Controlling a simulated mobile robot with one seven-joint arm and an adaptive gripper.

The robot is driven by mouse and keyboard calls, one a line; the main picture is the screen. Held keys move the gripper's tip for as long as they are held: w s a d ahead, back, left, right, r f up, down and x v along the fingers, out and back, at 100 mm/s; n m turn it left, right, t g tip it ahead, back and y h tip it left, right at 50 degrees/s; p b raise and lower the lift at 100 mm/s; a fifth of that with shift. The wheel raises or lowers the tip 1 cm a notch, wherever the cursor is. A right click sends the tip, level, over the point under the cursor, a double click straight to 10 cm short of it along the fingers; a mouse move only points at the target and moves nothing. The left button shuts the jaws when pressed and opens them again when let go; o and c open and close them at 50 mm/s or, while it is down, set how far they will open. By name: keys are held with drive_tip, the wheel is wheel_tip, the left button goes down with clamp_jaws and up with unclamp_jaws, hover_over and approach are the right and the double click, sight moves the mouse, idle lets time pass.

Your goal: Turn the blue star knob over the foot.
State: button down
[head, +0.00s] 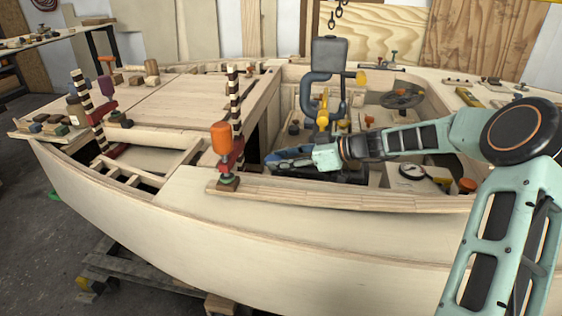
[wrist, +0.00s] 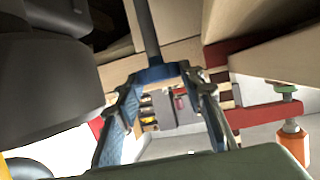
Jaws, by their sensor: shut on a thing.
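My gripper (head: 284,156) reaches left into the open well of the hull, its fingers low beside dark parts. In the wrist view my gripper (wrist: 160,82) has its two fingers closed in on a blue piece, which I take for the blue star knob (wrist: 158,72). A dark rod (wrist: 146,30) runs up from it. The fingers cover much of the knob, so its star shape and angle are not clear. In the head view the knob cannot be told apart from my gripper. The foot is not clearly seen.
An orange-handled clamp (head: 221,138) stands on the near hull edge, left of my gripper; its handle also shows in the wrist view (wrist: 293,142). A grey-blue upright frame (head: 328,80) with yellow parts rises behind my gripper. A large dark body (wrist: 50,85) is close at the wrist view's left.

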drive_tip(key=shift+w+r, duration=0.1)
drive_tip(key=c, duration=1.7)
unclamp_jaws()
drive_tip(key=shift+o, duration=0.2)
drive_tip(key=shift+d, duration=0.1)
drive_tip(key=v, duration=1.2)
